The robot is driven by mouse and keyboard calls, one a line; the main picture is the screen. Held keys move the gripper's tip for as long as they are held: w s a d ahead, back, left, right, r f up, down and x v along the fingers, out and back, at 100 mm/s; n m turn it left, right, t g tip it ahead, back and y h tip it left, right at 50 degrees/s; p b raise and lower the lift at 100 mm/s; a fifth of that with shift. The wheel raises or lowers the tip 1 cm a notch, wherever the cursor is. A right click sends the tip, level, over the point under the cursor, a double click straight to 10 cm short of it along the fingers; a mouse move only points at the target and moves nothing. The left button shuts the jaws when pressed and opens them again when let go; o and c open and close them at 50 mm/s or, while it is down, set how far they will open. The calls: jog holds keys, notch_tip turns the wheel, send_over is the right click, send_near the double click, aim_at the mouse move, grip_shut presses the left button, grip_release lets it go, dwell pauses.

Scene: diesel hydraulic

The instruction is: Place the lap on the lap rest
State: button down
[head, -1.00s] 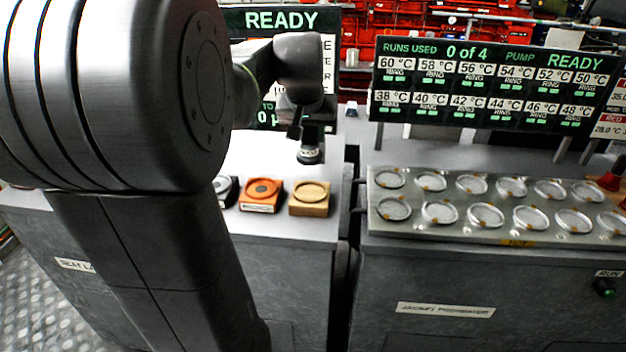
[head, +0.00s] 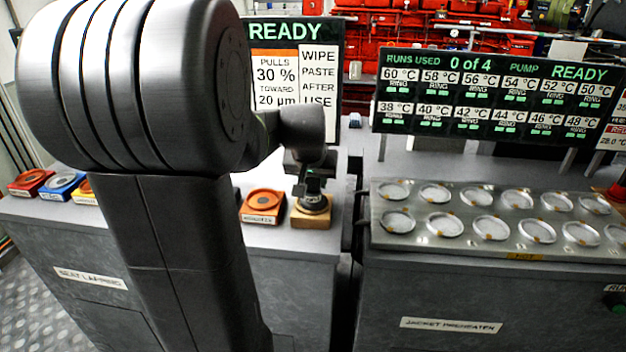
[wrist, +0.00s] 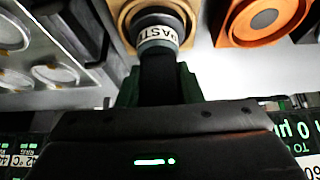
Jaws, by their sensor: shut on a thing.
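The lap (head: 314,203) is a dark, round-bottomed piece with a white label band, partly legible as "PAST", in the wrist view (wrist: 158,38). My gripper (head: 312,186) is shut on its upper stem, above the label; the jaws also show in the wrist view (wrist: 160,85). The lap rest, a tan block (head: 311,220) with a round recess, is directly below. The lap stands roughly upright over the recess, its base at or in it. The lap hides most of the recess, so I cannot tell whether it is fully seated.
An orange block (head: 262,207) with a dark disc sits close left of the tan one. Red (head: 31,183) and blue (head: 64,186) blocks stand farther left. A metal plate with several rings (head: 490,220) is on the right bench, across a gap. Display panels stand behind.

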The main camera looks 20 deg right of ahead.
jog(key=shift+f, duration=0.15)
jog(key=c, duration=1)
grip_release()
jog(key=shift+s+a+r, duration=0.1)
jog(key=shift+r, duration=0.4)
jog(key=v, duration=1.1)
jog(key=shift+s+p, duration=0.15)
jog(key=shift+p, duration=0.25)
